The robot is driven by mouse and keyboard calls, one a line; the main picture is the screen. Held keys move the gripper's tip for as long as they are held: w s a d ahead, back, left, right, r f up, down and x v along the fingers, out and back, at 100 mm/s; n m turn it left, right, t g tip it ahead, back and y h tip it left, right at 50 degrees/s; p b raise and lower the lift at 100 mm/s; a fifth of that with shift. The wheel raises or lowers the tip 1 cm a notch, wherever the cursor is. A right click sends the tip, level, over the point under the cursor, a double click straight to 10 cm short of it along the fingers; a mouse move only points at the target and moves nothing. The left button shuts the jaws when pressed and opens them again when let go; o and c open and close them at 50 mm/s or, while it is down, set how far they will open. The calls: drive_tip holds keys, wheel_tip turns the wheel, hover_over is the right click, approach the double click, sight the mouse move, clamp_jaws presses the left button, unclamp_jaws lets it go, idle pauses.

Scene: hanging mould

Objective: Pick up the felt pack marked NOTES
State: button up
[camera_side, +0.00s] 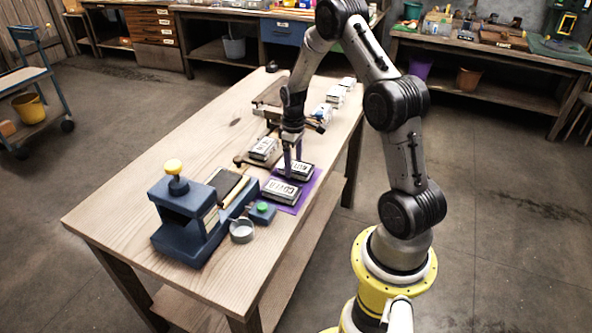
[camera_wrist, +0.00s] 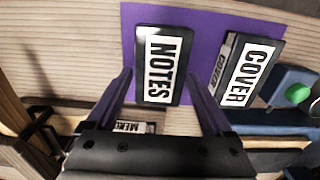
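The NOTES pack (camera_wrist: 163,65) is a dark pack with a white label, lying on a purple mat (camera_wrist: 210,25) in the wrist view. It also shows in the side view (camera_side: 300,171), partly behind a finger. The COVER pack (camera_wrist: 247,72) lies to its right in the wrist view and nearer the front in the side view (camera_side: 281,191). My gripper (camera_wrist: 159,78) is open and points down, its fingers towards either side of the NOTES pack's lower half. I cannot tell whether the fingertips are level with it or still above. In the side view my gripper (camera_side: 293,162) is over the mat.
Another labelled pack (camera_side: 262,149) sits on a wooden board behind the mat. A blue press (camera_side: 187,222), a green button box (camera_side: 262,210) and a metal cup (camera_side: 242,231) stand at the front. More white packs (camera_side: 335,96) are at the back. The table's left side is clear.

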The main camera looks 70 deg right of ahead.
drive_tip(key=c, duration=1.1)
drive_tip(key=shift+r, duration=0.1)
